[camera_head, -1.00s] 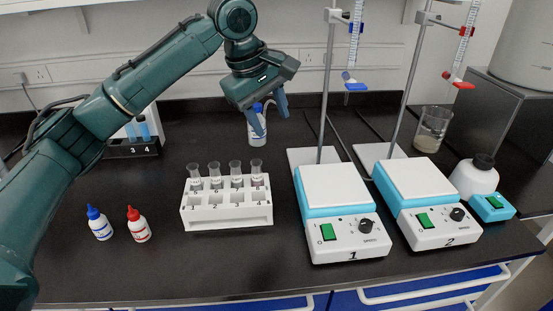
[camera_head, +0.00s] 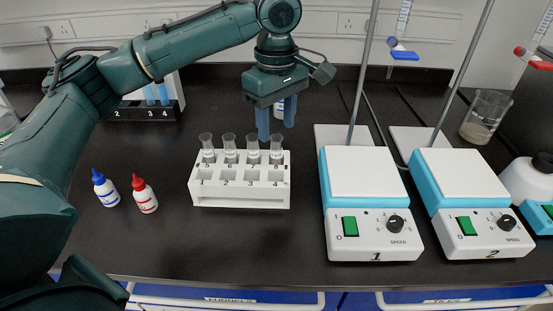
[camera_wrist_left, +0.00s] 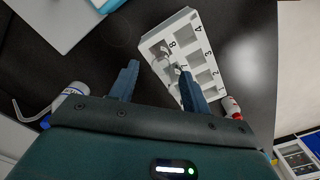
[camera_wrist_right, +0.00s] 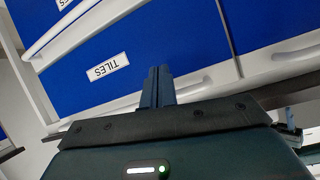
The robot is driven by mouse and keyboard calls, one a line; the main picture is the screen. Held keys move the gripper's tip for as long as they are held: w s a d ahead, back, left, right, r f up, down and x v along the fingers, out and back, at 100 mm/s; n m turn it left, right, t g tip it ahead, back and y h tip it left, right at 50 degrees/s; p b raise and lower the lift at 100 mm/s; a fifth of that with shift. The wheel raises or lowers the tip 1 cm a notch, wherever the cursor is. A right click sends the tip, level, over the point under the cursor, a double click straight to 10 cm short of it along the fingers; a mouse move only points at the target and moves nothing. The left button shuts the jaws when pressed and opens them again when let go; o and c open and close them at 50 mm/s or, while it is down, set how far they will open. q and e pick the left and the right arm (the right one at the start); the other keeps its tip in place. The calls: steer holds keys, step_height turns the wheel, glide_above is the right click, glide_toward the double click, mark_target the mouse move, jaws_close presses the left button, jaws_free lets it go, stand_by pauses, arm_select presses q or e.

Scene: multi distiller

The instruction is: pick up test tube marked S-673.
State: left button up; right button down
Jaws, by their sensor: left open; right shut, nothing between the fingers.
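The white rack (camera_head: 240,193) stands on the black bench with several clear test tubes in its back row. From left these are a first tube (camera_head: 208,154), a second tube (camera_head: 230,155), a third tube (camera_head: 253,156) and a right-end tube (camera_head: 276,155). Their markings are too small to read, so I cannot tell which is S-673. My left gripper (camera_head: 276,128) is open, pointing down just behind and above the right-end tube. In the left wrist view the rack (camera_wrist_left: 213,33) lies beyond the fingers. My right gripper (camera_wrist_right: 157,85) is shut and empty, before blue drawers.
A blue-capped bottle (camera_head: 105,189) and a red-capped bottle (camera_head: 145,194) stand left of the rack. Stirrer 1 (camera_head: 368,175) and stirrer 2 (camera_head: 465,177) stand to its right, with stands and burettes behind. A wash bottle (camera_head: 280,107) is behind my left gripper.

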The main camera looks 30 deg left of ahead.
mark_target(276, 138)
arm_select(q)
step_height(276, 138, down, 5)
steer(key=shift+s+r, duration=0.1)
steer(key=shift+r, duration=0.05)
jaws_close()
stand_by(0.5)
